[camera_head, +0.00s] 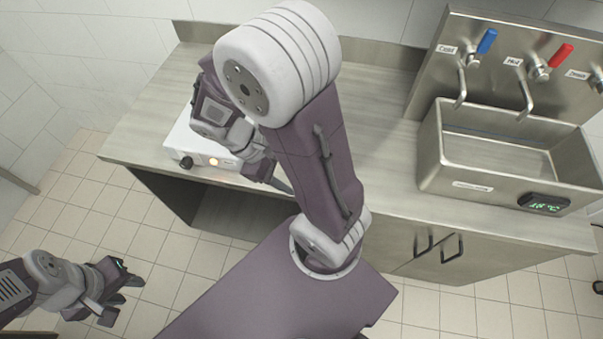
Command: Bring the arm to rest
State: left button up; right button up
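My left gripper (116,299) hangs over the tiled floor at the lower left, clear of the counter. It holds nothing that I can see, and I cannot tell whether its fingers are apart. My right arm (320,150) rises in the middle of the view and bends back down to the left. Its gripper (275,180) is low over the counter's front edge, partly hidden behind the arm. I cannot tell whether it is open or shut, or whether it touches the white device (205,147) beside it.
The white device has a black knob and a lit orange button. The counter (150,110) is bare at the left. A steel sink (500,160) with blue and red tap handles and a green display stands at the right. Cabinet handles (440,247) project below the counter.

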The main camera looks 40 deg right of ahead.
jog(key=shift+w+a, duration=0.15)
jog(key=shift+w, duration=0.05)
jog(key=shift+s, duration=0.1)
jog(key=w+a+f+m+t+y, duration=0.3)
jog(key=w+a+m+t+y, duration=0.1)
jog(key=a, duration=0.3)
jog(key=shift+w+m+t+y, duration=0.4)
jog(key=shift+w+m+t, duration=0.25)
jog(key=shift+w, duration=0.2)
jog(key=shift+s+a+r, duration=0.1)
